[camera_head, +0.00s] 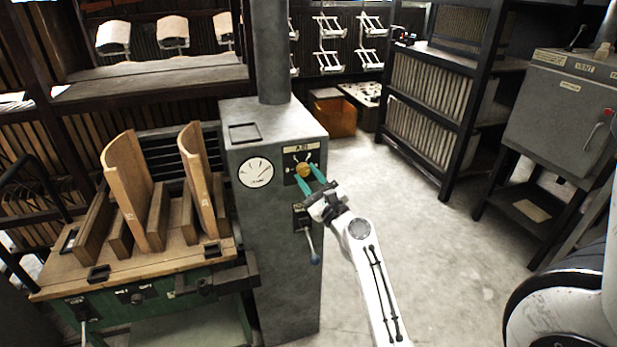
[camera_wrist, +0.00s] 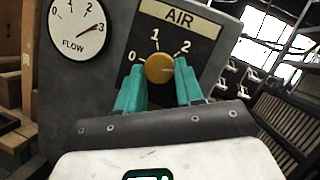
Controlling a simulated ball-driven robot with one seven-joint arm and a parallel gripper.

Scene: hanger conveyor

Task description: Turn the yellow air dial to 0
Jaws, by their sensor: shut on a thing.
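The yellow air dial (camera_wrist: 160,67) sits on a dark plate labelled AIR (camera_wrist: 180,17), with marks 0, 1 and 2 around it. A faint light line on the knob seems to point to the right, on the side of the 2; its exact setting is hard to tell. The dial (camera_head: 304,170) also shows in the head view, on the front of the grey cabinet (camera_head: 262,140). My gripper (camera_head: 308,175) reaches it from the lower right. Its teal fingers (camera_wrist: 158,80) are shut on the dial, one on each side.
A round FLOW gauge (camera_wrist: 77,28) is left of the dial, its red needle near 3. A wooden-topped bench (camera_head: 150,262) stands close on the left. The floor (camera_head: 430,240) to the right is clear.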

